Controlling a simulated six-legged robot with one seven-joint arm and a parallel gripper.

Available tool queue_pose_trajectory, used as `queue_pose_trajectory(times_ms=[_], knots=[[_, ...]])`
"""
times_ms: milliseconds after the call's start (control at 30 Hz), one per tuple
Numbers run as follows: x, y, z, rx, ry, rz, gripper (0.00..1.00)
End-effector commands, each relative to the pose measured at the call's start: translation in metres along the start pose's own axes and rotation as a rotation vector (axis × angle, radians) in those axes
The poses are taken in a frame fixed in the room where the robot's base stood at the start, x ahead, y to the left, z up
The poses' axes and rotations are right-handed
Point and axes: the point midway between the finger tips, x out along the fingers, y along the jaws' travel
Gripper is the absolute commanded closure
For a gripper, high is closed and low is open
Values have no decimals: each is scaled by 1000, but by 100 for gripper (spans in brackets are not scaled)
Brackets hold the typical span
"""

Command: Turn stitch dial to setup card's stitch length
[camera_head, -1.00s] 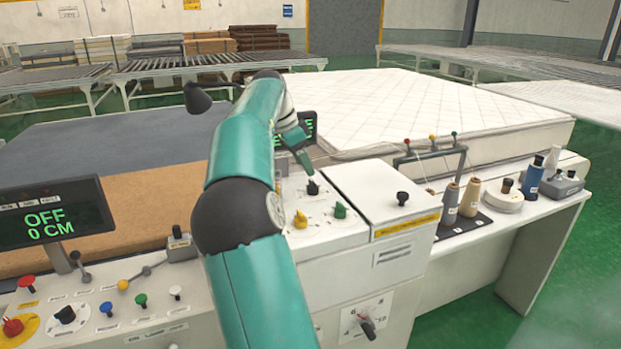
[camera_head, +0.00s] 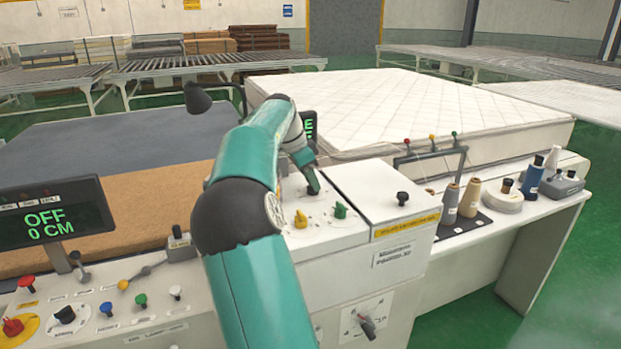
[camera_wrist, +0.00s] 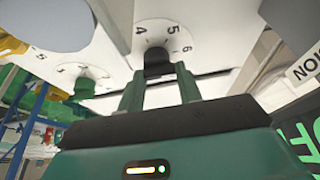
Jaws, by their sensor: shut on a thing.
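The black stitch dial (camera_wrist: 157,58) shows in the wrist view between my two green fingers, on a white round scale with the figures 4, 5 and 6 visible. My gripper (camera_wrist: 159,80) is shut on this dial. In the head view my gripper (camera_head: 313,189) reaches down onto the white panel and hides most of the dial. A yellow knob (camera_head: 301,219) and a green knob (camera_head: 340,210) sit in front of it on the same panel. I cannot make out a setup card with a readable stitch length.
A display (camera_head: 45,222) reading OFF 0 CM stands at the left. Another green-lit display (camera_head: 309,127) is partly hidden behind my arm. A black knob (camera_head: 402,198) is on the box to the right.

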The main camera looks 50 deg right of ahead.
Motion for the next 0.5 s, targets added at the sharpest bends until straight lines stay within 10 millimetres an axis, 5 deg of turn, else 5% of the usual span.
queue_pose_trajectory(times_ms=[500], knots=[[-1, 2, 0, -147, -3, -62, 88]])
